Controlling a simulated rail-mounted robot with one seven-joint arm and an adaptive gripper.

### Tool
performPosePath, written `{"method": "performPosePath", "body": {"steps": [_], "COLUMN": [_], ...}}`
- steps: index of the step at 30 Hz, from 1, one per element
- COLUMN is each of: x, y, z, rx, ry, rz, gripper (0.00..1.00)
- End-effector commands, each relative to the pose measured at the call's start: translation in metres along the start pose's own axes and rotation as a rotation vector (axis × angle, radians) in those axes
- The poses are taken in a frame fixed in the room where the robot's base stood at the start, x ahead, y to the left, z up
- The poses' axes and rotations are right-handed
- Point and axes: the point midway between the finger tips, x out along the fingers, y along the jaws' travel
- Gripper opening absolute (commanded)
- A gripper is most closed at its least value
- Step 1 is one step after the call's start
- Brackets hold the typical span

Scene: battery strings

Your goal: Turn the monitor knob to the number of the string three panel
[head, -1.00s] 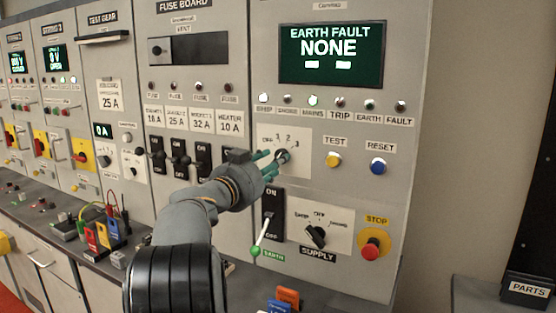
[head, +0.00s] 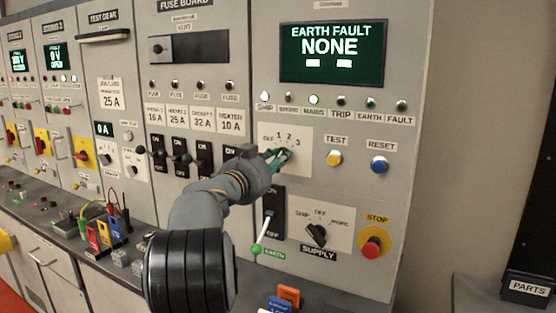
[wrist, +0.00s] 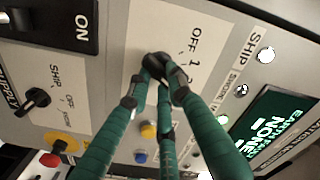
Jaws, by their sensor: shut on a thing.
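The monitor knob (wrist: 153,63) is a small dark knob on a white plate (head: 304,165) marked OFF, 1, 2 and 3. My gripper (head: 281,157) has its green fingers shut on it. In the wrist view my gripper (wrist: 161,72) covers much of the knob, so I cannot tell which number it points to. At the far left of the head view are two string panels with small green screens; the nearer screen (head: 55,57) appears to read 0 V and OPEN. Their string numbers are too small to read surely.
The supply knob (head: 317,235), red stop button (head: 371,248), yellow test button (head: 334,158) and blue reset button (head: 380,165) are nearby. The display (head: 332,52) above reads EARTH FAULT NONE.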

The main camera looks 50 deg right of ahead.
Motion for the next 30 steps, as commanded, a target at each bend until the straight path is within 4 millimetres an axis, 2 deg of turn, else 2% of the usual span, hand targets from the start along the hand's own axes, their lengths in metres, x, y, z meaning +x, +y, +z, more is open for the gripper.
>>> {"method": "performPosePath", "body": {"steps": [7,13,21,28,29,30], "x": [-0.0001,0.0002,-0.0003,-0.0003,-0.0003,-0.0003], "y": [0.0,0.0009,0.0015,0.0011,0.0011,0.0011], "z": [0.0001,0.0014,0.0023,0.0017,0.0018,0.0018], "rx": [0.0,0.023,0.209,0.213,0.213,0.213], "ry": [0.0,0.0,0.0,-0.002,-0.002,-0.002], "rz": [0.0,0.0,0.0,0.0,0.0,0.0], "gripper": [0.0,0.0,0.0,0.0,0.2,0.22]}}
